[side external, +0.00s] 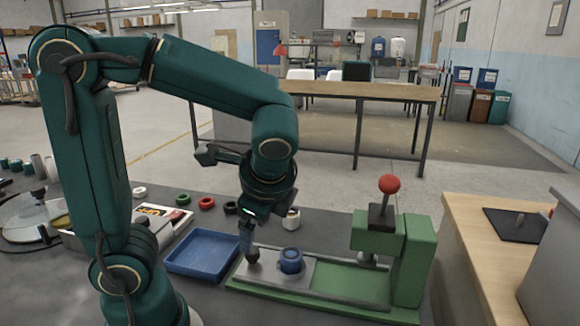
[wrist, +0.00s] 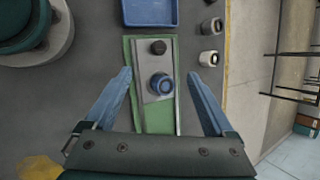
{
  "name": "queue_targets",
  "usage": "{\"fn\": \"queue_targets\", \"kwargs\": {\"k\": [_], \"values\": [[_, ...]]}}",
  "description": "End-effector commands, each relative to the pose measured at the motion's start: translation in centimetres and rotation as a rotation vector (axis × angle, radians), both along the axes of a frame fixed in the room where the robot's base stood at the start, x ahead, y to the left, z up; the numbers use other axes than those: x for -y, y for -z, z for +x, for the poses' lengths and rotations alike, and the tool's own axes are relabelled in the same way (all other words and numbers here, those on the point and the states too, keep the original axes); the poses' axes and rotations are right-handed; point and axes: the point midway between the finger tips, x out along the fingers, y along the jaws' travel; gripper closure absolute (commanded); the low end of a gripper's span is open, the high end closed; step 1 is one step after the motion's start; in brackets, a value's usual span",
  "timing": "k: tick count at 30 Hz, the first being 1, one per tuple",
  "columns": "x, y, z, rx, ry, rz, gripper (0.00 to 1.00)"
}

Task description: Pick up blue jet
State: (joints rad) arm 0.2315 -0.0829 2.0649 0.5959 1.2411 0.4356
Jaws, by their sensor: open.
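The blue jet (side external: 291,262) is a short round blue piece with a ring-like top. It stands upright on the grey plate of a green press fixture, and in the wrist view the jet (wrist: 162,85) shows between my two fingers, slightly right of the picture's middle. My gripper (wrist: 160,75) is open, with its blue fingers spread wide on either side of the jet. In the side view my gripper (side external: 247,238) hangs above the plate's left part, left of the jet. One finger shows clearly there; the other is mostly hidden. Nothing is held.
A small dark knob-like piece (side external: 252,255) stands on the plate beside the jet. The green press (side external: 407,262) with a red ball handle (side external: 389,184) rises to the right. A blue tray (side external: 203,275) lies left of the fixture. A whitish cup (side external: 292,219) and several coloured rings lie behind.

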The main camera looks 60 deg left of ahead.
Motion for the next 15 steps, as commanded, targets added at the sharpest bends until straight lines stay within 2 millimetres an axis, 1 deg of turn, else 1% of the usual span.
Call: {"fn": "queue_targets", "kwargs": {"k": [1, 5, 9, 12, 15], "values": [[-0.1, 0.5, 0.8, -0.063, 0.061, 0.061, 0.11], [-0.2, 1.6, 2.9, -0.203, 0.210, 0.218, 0.11], [0.5, 3.3, 5.0, -0.337, 0.361, 0.378, 0.11], [1.3, 4.8, 6.2, -0.413, 0.455, 0.476, 0.11], [2.2, 6.4, 6.7, -0.468, 0.525, 0.543, 0.11]]}}
